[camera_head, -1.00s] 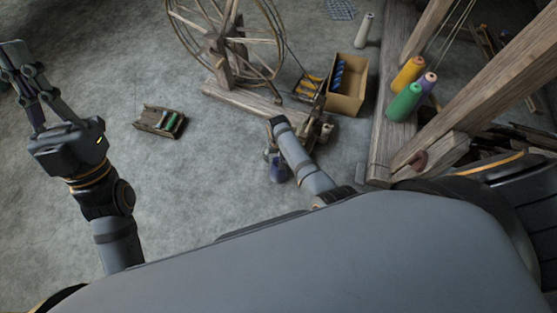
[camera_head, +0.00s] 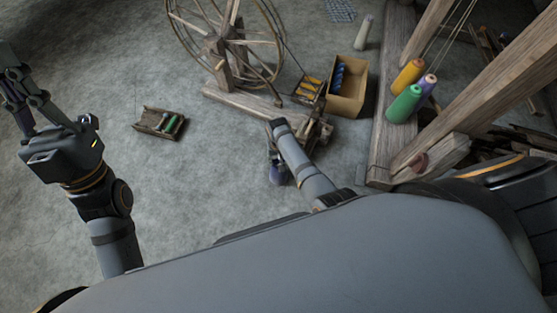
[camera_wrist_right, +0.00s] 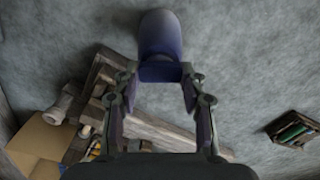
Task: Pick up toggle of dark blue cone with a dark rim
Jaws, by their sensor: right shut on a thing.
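The dark blue cone (camera_wrist_right: 160,34) with a dark rim sits between the fingertips of my right gripper (camera_wrist_right: 160,73) in the right wrist view. The fingers are shut on its near, dark-rimmed end; the rounded end points away. In the head view the cone (camera_head: 278,175) shows small beside my right forearm, partly covered by the gripper (camera_head: 276,160). Whether it touches the floor I cannot tell. My left gripper (camera_head: 14,92) is at the far left, away from the cone, its fingertips near the picture's edge; its opening is unclear.
A spinning wheel (camera_head: 222,60) on a wooden base stands beyond my right arm. An open cardboard box (camera_head: 347,98) is to its right. A small wooden tray (camera_head: 150,122) with green spools lies on the floor.

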